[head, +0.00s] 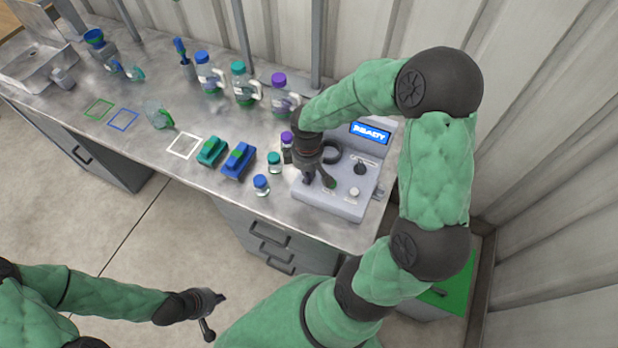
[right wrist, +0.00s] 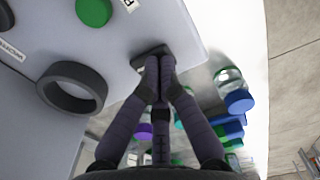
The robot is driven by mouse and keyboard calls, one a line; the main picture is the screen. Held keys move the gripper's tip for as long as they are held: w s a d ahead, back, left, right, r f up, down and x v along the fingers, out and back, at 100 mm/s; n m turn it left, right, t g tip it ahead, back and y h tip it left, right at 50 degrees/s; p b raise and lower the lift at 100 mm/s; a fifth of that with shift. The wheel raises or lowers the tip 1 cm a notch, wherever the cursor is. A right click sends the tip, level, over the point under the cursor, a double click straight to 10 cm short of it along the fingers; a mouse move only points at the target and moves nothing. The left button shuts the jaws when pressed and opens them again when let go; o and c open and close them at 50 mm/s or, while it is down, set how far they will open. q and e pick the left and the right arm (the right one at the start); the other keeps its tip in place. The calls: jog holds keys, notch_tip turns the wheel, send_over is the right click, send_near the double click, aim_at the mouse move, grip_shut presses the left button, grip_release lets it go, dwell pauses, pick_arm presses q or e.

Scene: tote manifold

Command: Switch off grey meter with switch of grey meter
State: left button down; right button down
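The grey meter (head: 338,207) stands at the right end of the bench, its blue display (head: 370,132) lit with what looks like "READY". My right gripper (head: 309,180) points down over the left part of the meter. In the right wrist view the two fingers of my right gripper (right wrist: 159,92) meet at the tips, with nothing seen between them. The tips are at a dark switch (right wrist: 148,55) on the grey meter and partly cover it; I cannot tell whether they touch it or how it is set. My left gripper (head: 213,314) is open and empty, away from the bench.
A black ring (right wrist: 72,88) and a green button (right wrist: 93,11) are near the switch. A black knob (head: 360,168) is further right on the meter. Small capped vials (head: 261,185) stand just left of it. Bottles (head: 243,85) stand behind, blue and green racks (head: 238,160) further left.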

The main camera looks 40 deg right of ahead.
jog(key=shift+f, duration=0.35)
dwell(0.3)
jog(key=shift+r+p, duration=2.65)
jog(key=shift+r, duration=0.9)
jog(key=shift+f, duration=0.1)
